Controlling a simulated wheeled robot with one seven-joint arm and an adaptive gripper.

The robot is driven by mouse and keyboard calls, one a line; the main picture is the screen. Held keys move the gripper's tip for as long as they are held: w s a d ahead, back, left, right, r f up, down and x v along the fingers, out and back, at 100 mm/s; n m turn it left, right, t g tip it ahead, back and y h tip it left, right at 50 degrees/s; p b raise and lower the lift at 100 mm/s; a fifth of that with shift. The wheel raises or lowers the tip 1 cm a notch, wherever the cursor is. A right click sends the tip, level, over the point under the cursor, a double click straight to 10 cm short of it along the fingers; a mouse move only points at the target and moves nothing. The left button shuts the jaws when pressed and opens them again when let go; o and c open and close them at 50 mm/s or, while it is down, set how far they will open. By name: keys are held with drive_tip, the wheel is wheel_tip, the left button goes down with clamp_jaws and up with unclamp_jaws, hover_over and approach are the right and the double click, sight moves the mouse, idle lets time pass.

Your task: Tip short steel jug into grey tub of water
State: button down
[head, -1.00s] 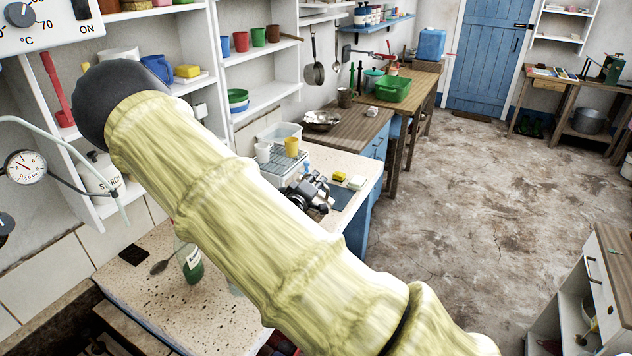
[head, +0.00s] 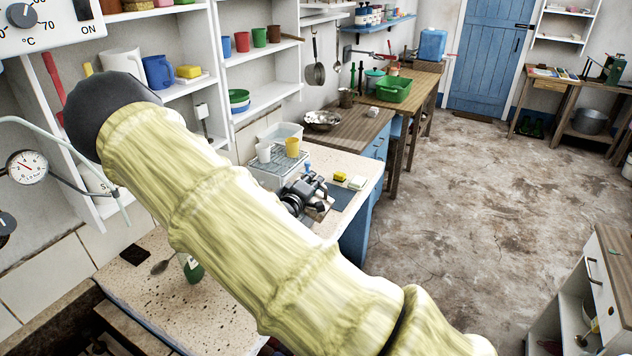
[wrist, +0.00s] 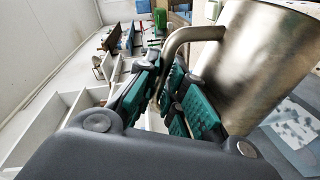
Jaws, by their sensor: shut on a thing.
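In the wrist view, my gripper (wrist: 168,92) has its teal-padded fingers closed around the handle of the short steel jug (wrist: 262,62). The jug is brushed grey metal and hangs to the right of the fingers, looking tilted in this view. Its mouth and inside are not visible. A pale, see-through tub (head: 281,131) stands on the far end of the counter behind two cups. I cannot tell whether it is the grey tub of water; no other tub is clearly identifiable as it.
Wall shelves with a blue jug (head: 158,72) and a yellow sponge (head: 188,71) stand close to my arm. A green bottle (head: 193,269) and a spoon (head: 160,267) are on the speckled counter (head: 140,296). Floor at right is clear.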

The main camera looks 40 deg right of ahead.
drive_tip(key=shift+w+a+n, duration=0.15)
drive_tip(key=shift+w+n, duration=0.15)
drive_tip(key=shift+w, duration=0.05)
idle(0.9)
drive_tip(key=shift+w+a+n+g, duration=0.15)
drive_tip(key=shift+w+a+n, duration=0.1)
drive_tip(key=shift+w+n, duration=0.25)
drive_tip(key=shift+w+a+n+g, duration=0.15)
drive_tip(key=shift+w+a+n, duration=0.05)
drive_tip(key=shift+w+n, duration=0.25)
drive_tip(key=shift+f, duration=0.1)
